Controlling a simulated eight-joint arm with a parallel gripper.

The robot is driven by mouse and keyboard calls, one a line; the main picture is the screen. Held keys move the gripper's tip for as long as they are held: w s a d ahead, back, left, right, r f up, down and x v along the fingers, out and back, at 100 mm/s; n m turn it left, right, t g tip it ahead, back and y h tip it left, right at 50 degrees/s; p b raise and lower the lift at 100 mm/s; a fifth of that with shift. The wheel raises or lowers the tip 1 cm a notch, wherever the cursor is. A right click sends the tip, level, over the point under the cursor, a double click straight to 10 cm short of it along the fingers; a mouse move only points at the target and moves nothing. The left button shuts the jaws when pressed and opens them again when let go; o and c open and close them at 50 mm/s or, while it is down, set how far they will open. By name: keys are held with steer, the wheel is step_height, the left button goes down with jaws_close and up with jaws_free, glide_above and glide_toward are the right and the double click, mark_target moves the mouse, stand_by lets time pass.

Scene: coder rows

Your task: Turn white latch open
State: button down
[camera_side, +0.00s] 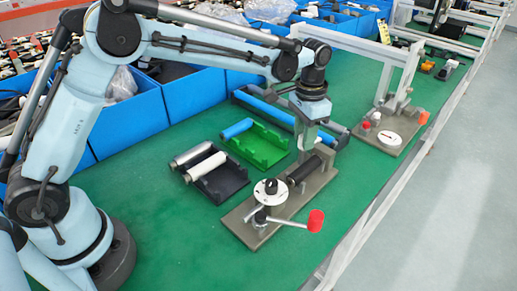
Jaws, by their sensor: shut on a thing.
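A grey metal fixture (238,222) stands on the green table. It carries a round white latch disc (260,197) with a black knob on top, and a lever with a red handle (315,221) sticking out to the right. A black cylinder (306,168) lies along the fixture behind the disc. My gripper (303,154) points down over the back of the fixture, at the cylinder, away from the white disc. It appears shut on the cylinder; the fingertips are small and partly hidden.
A black tray (218,186) with grey and white rollers and a green tray (262,146) with a blue roller lie left of the fixture. A second similar fixture (395,133) stands back right. Blue bins (135,118) line the left. Green table lies bare in front.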

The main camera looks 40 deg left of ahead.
steer(key=shift+n, duration=0.9)
steer(key=c, duration=0.9)
jaws_free()
steer(key=shift+o, duration=0.2)
step_height(320, 180, up, 12)
